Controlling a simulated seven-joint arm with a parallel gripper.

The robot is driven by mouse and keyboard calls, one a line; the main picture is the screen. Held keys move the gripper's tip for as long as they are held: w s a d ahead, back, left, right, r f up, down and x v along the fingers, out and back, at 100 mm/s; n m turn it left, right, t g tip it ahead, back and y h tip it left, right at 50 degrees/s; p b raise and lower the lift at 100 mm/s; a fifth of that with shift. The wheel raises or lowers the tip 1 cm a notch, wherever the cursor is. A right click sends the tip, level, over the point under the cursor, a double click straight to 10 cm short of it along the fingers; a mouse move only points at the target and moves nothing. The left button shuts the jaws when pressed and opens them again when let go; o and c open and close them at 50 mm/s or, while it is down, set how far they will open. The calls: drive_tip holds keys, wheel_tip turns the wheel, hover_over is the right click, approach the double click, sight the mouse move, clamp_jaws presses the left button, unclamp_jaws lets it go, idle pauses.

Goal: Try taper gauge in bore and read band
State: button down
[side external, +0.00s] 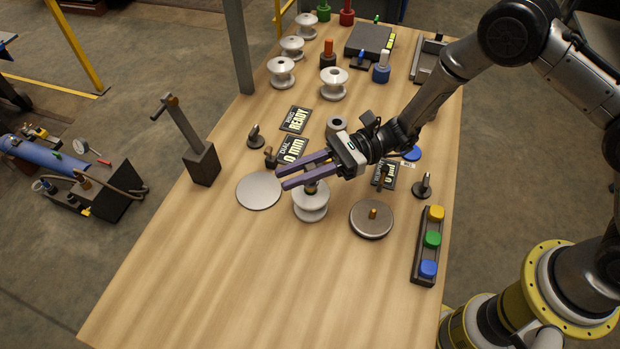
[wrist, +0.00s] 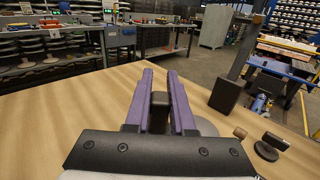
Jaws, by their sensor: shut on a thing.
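My gripper has purple fingers lying nearly level, shut on the taper gauge. The gauge's dark block-shaped handle (wrist: 158,112) shows between the fingers in the wrist view. In the side view a small part of the gauge (side external: 311,190), with a yellowish band, shows between the fingers and the insulator's top. It appears to be at or in the bore; its depth and band reading cannot be told.
A grey disc (side external: 259,191) lies left of the insulator, and a round plate with a brass pin (side external: 371,219) lies right. Displays (side external: 293,150) stand behind. A button box (side external: 430,246) is at the right. Several white insulators (side external: 334,83) stand farther back. The front table area is clear.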

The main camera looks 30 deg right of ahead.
drive_tip(key=shift+r, duration=0.1)
wheel_tip(320, 180, up, 8)
drive_tip(key=shift+r, duration=0.2)
idle(1.4)
idle(0.4)
